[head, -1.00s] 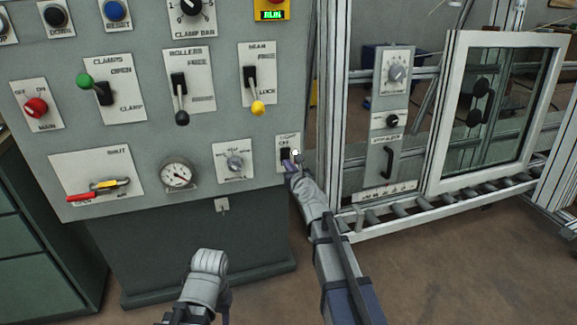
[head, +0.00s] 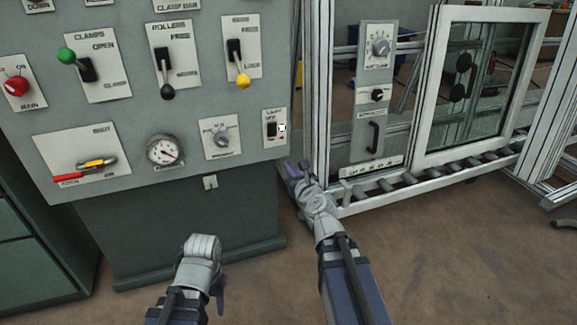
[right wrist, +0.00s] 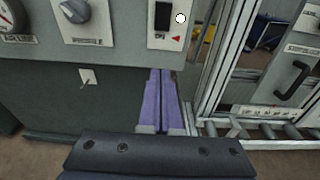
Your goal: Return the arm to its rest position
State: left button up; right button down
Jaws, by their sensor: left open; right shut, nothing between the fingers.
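My right gripper (head: 292,168) is in the head view just below the lower right corner of the control panel. In the right wrist view its two purple fingers (right wrist: 161,101) lie together with nothing between them. It is apart from the black light switch (head: 271,129), which sits above it on a white plate and also shows in the right wrist view (right wrist: 163,15). My left gripper (head: 203,246) is low in the head view, in front of the panel's base. Its fingers are mostly hidden behind the grey wrist.
The grey control panel (head: 240,180) carries levers, a gauge (head: 165,151) and a red-handled lever (head: 85,170). A metal frame with a white-framed window (head: 425,90) and a roller conveyor (head: 430,175) stands to the right. The brown floor (head: 450,260) at lower right is mostly clear.

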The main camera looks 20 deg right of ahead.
dwell(0.3)
jog(key=s+a+f+n+g+y+p, duration=0.15)
jog(key=s+a+f+n+g, duration=0.35)
jog(key=a+n, duration=0.5)
jog(key=s+a+f+n+g+y+p, duration=0.1)
jog(key=s+a+f+n+g+y, duration=0.25)
jog(key=s+a+f+n, duration=0.6)
jog(key=s+d+n+g+h+p, duration=0.15)
jog(key=s+n+g+h, duration=0.75)
jog(key=n, duration=1)
notch_tip(320, 180, up, 38)
jog(key=s+d+y+p, duration=0.1)
jog(key=s+y+p, duration=0.1)
jog(key=p, duration=3.5)
jog(key=shift+f+n+t+p, duration=0.25)
jog(key=shift+n+t+p, duration=0.1)
jog(key=shift+t, duration=0.1)
jog(key=shift+d, duration=0.25)
